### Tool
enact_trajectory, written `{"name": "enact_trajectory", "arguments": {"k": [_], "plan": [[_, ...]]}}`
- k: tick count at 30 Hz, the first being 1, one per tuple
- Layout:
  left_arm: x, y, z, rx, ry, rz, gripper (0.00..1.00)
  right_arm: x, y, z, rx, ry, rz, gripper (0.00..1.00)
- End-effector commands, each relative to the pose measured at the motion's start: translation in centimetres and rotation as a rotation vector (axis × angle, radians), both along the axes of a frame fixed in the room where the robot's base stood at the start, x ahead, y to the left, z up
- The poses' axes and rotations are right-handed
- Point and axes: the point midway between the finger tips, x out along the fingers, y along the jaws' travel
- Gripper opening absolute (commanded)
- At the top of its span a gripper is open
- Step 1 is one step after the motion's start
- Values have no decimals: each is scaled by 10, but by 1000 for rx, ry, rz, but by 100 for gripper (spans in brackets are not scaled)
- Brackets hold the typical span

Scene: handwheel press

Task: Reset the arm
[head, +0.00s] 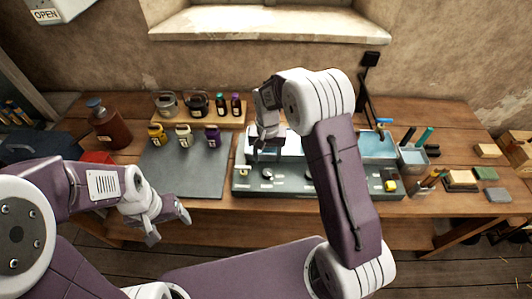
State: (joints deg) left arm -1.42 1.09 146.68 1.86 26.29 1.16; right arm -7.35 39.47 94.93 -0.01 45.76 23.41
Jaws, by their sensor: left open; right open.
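My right arm rises from the lower right and bends over the workbench. Its gripper (267,149) is open, fingers pointing down, above the left part of a grey-green tray unit (300,188) with knobs and pale blue basins. The gripper and arm cover part of that unit, and I cannot tell whether the fingers touch it. My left arm comes in from the left. Its gripper (169,229) is open and empty, in front of the bench's front edge, below a dark mat (185,177) in the picture. No handwheel can be made out.
Several small bottles (184,133) stand on the mat, with more containers on a wooden riser (238,121) behind. A brown jug (108,128) stands at the left. A pen holder (413,158) and several blocks (460,180) are at the right. The mat's front is clear.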

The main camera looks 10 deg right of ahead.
Motion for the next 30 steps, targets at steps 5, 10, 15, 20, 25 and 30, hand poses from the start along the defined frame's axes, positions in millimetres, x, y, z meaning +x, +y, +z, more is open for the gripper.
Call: {"name": "enact_trajectory", "arguments": {"k": [5, 10, 15, 20, 25, 30], "plan": [[0, 0, 0, 0, 0, 0, 77, 0, 0, 0, 0, 0, 0, 55], [0, 0, -9, 0, 0, 0, 77, 11, -7, 22, 9, -71, -21, 55], [0, 0, -26, 0, 0, 0, 77, -49, -30, 50, 15, -115, -41, 55], [0, 0, -33, 0, 0, 0, 77, -131, -42, 38, 13, -122, 55, 55], [0, 0, -32, 0, 0, 0, 77, -187, -44, 13, 9, -82, 194, 55], [0, 0, -32, 0, 0, 0, 77, -180, -43, 13, 4, -110, 260, 55]]}}
